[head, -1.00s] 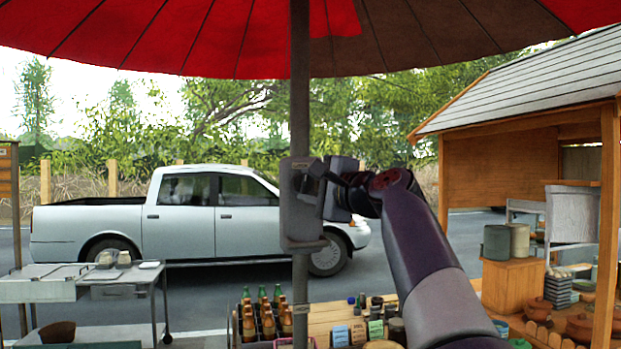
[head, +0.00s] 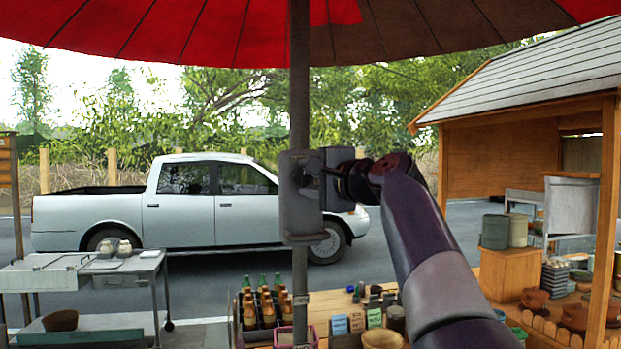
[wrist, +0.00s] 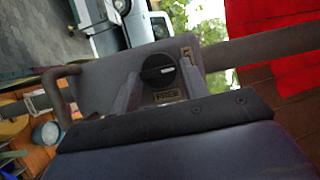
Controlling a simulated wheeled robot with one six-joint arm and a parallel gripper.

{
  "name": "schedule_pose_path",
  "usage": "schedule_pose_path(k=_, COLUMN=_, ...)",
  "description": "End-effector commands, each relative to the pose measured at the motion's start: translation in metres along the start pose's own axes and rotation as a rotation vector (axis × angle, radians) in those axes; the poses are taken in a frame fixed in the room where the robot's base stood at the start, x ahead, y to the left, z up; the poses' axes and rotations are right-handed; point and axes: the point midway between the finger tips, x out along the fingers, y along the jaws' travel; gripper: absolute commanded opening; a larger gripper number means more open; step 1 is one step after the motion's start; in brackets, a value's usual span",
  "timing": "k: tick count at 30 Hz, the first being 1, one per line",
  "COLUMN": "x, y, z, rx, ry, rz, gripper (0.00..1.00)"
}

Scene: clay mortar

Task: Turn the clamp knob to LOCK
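The grey clamp plate (head: 299,218) is fixed on the umbrella pole (head: 299,95). Its round black clamp knob (wrist: 157,73) shows in the wrist view, with a light line across its face. A label that seems to read FREE (wrist: 166,95) is below it, and a small pale marking (wrist: 187,51) is at its upper right. My gripper (wrist: 160,82) is open, one finger to each side of the knob in this view, with a gap at the left. In the head view my gripper (head: 322,182) is at the plate's right; contact with the knob cannot be told.
A bent handle (wrist: 62,88) juts from the plate in the wrist view. The red umbrella canopy (head: 190,30) is overhead. A bottle crate (head: 265,315) and small jars stand below. A white pickup (head: 190,215) is behind, and a wooden stall (head: 520,165) at right.

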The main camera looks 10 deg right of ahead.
Motion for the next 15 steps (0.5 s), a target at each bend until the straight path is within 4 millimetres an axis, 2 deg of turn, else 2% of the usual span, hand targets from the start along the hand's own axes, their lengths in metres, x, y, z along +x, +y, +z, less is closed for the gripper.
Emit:
schedule_pose_path(k=1, x=0.0, y=-0.0001, z=0.0002, rx=0.0, ry=0.0, rz=0.0, gripper=0.47)
schedule_pose_path(k=5, x=0.0, y=0.0, z=0.0001, rx=0.001, ry=0.0, rz=0.0, gripper=0.58)
schedule_pose_path(k=12, x=-0.0006, y=0.0002, z=0.0, rx=0.001, ry=0.0, rz=0.0, gripper=0.59)
schedule_pose_path(k=15, x=-0.0066, y=0.0011, z=-0.0004, rx=0.001, ry=0.001, rz=-0.001, gripper=0.59)
